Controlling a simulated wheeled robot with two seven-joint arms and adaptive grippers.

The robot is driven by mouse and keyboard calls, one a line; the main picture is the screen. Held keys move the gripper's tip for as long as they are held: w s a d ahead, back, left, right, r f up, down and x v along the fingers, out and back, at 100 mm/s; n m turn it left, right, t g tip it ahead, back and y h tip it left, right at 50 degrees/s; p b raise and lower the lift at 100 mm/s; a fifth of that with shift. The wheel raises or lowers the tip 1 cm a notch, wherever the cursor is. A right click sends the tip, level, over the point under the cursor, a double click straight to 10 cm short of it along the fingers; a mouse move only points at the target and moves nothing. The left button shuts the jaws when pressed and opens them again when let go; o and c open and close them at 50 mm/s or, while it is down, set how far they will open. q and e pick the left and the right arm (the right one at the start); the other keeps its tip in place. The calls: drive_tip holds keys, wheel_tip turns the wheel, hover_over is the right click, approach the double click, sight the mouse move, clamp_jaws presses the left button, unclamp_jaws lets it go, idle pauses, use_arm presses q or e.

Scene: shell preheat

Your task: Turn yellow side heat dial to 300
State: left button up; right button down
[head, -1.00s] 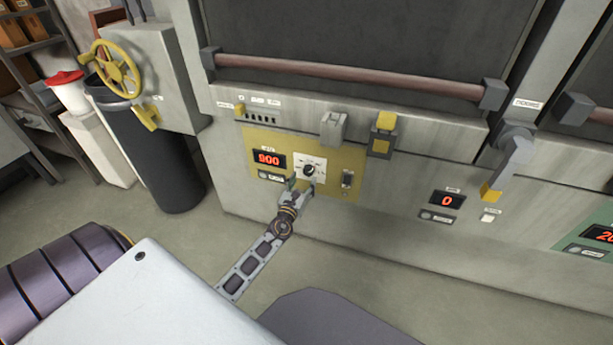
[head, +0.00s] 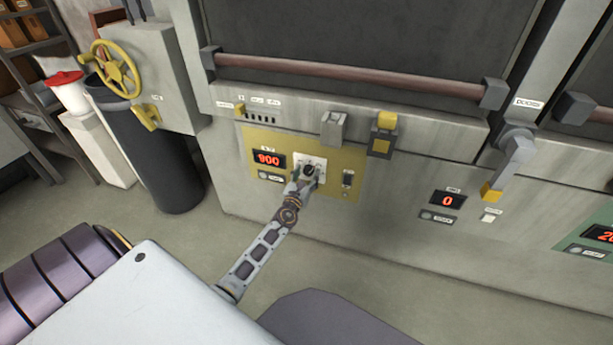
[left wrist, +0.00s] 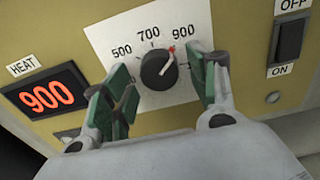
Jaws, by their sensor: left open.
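The yellow side panel (head: 349,160) carries a black heat dial (head: 309,171) on a white scale plate. In the left wrist view the dial (left wrist: 159,69) has its red-tipped pointer toward the 900 end; labels 500, 700 and 900 show, and the lower scale is hidden. The red heat display (left wrist: 46,96) reads 900. My left gripper (head: 307,182) is at the dial. In the left wrist view its green-padded fingers (left wrist: 166,90) stand open, one on each side of the dial, with gaps to it. My right gripper is not in view.
An ON/OFF switch (left wrist: 289,42) sits right of the dial. Above the panel are a grey latch block (head: 334,127) and a yellow-grey latch (head: 382,135). A yellow handwheel (head: 117,69) and dark bin (head: 165,150) stand left. A second display (head: 448,200) reads 0.

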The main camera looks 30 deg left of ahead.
use_arm(q)
drive_tip(key=c, duration=1)
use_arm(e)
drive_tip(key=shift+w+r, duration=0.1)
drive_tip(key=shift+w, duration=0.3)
